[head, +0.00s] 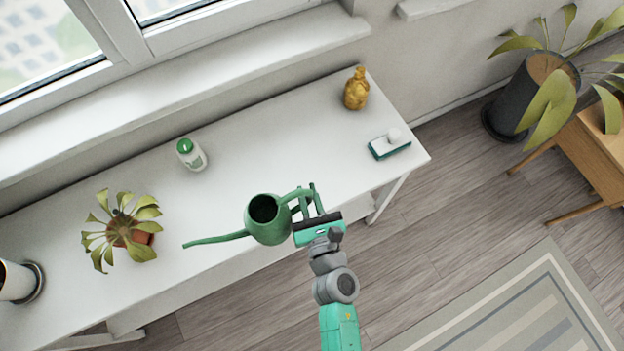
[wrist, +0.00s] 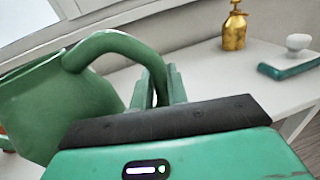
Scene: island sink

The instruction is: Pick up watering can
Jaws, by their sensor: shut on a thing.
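The green watering can (head: 268,224) is near the front edge of the white table, its long spout pointing left and its handle to the right. My gripper (head: 308,190) is at the can's right side, shut on the handle. In the wrist view the can's body (wrist: 58,105) fills the left side, and its curved handle runs between the fingers of my gripper (wrist: 158,88). I cannot tell whether the can's base touches the table.
On the white table (head: 290,125) stand a gold spray bottle (head: 356,90), a green-and-white brush (head: 389,146), a white bottle with a green cap (head: 191,155) and a potted plant (head: 130,232). The window is behind. The table's middle is clear.

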